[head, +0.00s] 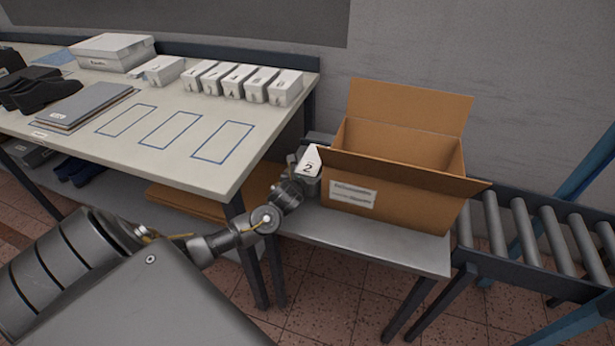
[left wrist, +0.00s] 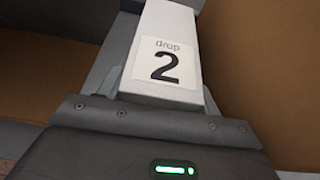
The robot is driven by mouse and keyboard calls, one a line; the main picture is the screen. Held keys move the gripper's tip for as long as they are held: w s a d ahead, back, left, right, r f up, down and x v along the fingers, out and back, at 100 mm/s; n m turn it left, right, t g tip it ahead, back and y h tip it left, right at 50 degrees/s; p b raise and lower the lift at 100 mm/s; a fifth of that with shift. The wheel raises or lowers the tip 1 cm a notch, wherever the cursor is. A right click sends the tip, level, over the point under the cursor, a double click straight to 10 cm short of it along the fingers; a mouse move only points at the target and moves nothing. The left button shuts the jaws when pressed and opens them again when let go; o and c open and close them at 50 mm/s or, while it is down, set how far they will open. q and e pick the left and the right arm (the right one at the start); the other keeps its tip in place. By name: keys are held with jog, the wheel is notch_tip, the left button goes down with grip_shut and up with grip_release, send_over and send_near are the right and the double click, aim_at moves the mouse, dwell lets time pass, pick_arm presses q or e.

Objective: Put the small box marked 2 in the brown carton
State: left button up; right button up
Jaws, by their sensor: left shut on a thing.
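The small white box marked 2 (head: 310,161) is held in my left gripper (head: 309,176) at the left end of the brown carton (head: 400,199). In the left wrist view the box (left wrist: 169,50) shows its label "drop 2", and the gripper (left wrist: 160,95) is shut on it. The carton stands open on a low grey bench, flaps spread. Its inside floor is hidden in the head view. How far the box is over or beside the carton rim is hard to tell. My right gripper is not in view.
A worktable (head: 180,135) on the left holds several small white boxes (head: 240,82) in a row, a larger shoebox (head: 112,52), dark shoes (head: 40,92) and blue outlined rectangles. A roller conveyor (head: 545,235) runs to the right of the bench (head: 410,250).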

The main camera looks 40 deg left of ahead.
pick_arm(q)
jog(key=shift+f, duration=0.15)
jog(key=o, duration=1.1)
